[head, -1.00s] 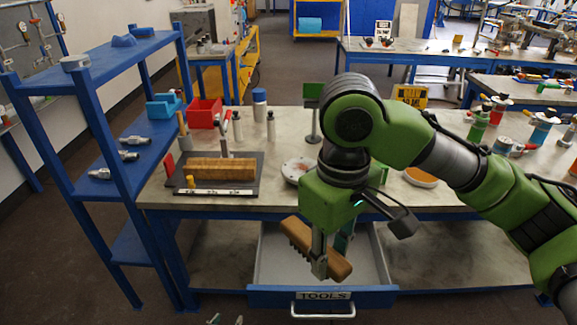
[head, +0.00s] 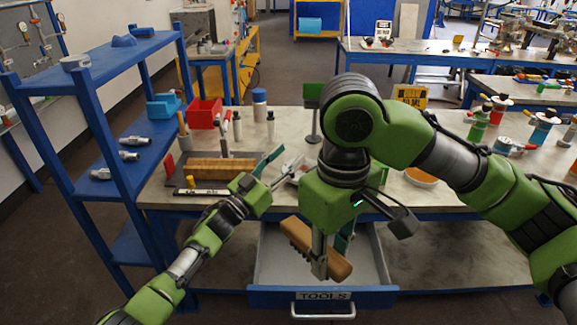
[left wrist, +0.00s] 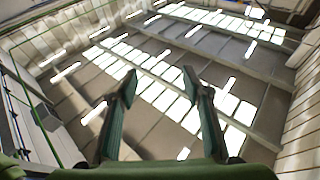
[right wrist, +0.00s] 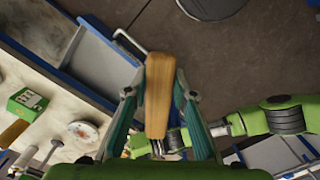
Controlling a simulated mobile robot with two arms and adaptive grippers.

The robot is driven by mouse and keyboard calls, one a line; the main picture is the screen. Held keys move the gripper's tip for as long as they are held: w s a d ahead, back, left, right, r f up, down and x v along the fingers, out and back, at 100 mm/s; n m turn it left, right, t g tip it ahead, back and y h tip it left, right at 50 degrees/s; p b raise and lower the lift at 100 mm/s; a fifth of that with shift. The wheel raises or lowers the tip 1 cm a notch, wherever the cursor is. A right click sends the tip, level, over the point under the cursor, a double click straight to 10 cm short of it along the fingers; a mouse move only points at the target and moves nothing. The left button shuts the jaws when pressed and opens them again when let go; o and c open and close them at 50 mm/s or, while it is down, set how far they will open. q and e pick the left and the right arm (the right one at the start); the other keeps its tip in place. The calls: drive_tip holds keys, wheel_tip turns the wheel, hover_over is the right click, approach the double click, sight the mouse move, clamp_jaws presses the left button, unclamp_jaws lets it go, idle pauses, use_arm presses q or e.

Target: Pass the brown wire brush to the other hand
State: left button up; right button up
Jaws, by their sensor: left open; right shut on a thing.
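The brown wire brush (head: 316,248) is held tilted above the open drawer, its bristle side toward the left. My right gripper (head: 322,258) points down and is shut on the brush near its middle. In the right wrist view the brush (right wrist: 159,90) lies between the two fingers of the right gripper (right wrist: 157,100). My left gripper (head: 283,168) is open and empty, above the bench's front edge, up and left of the brush. In the left wrist view the left gripper (left wrist: 158,80) has its fingers apart with only the ceiling beyond them.
The open drawer (head: 320,296), marked TOOLS, is below the brush. A blue shelf (head: 92,110) with fittings stands at the left. The bench holds a brown block (head: 222,166), a red bin (head: 204,112) and several bottles.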

use_arm(q)
drive_tip(key=s+d+r+m+g+h, duration=0.3)
drive_tip(key=d+r+m+g, duration=0.1)
drive_tip(key=d+r+m, duration=0.15)
drive_tip(key=s+d+r+m+g+h, duration=0.3)
drive_tip(key=d+r+m+g+h, duration=0.1)
drive_tip(key=r, duration=0.3)
drive_tip(key=s+d+r+m+g+y, duration=0.1)
drive_tip(key=s+d+r+m+g, duration=0.1)
drive_tip(key=s+d+m+g, duration=0.25)
drive_tip(key=s+d+r+m+g+y, duration=0.2)
drive_tip(key=s+r+m+g, duration=0.15)
drive_tip(key=s+g, duration=0.3)
drive_tip(key=m+y, duration=0.2)
drive_tip(key=y, duration=1.4)
approach(303, 227)
drive_tip(key=shift+w+a+f+g, duration=0.1)
drive_tip(key=shift+w+a+g, duration=0.1)
drive_tip(key=shift+g, duration=0.1)
drive_tip(key=x, duration=1.1)
drive_tip(key=shift+d, duration=0.2)
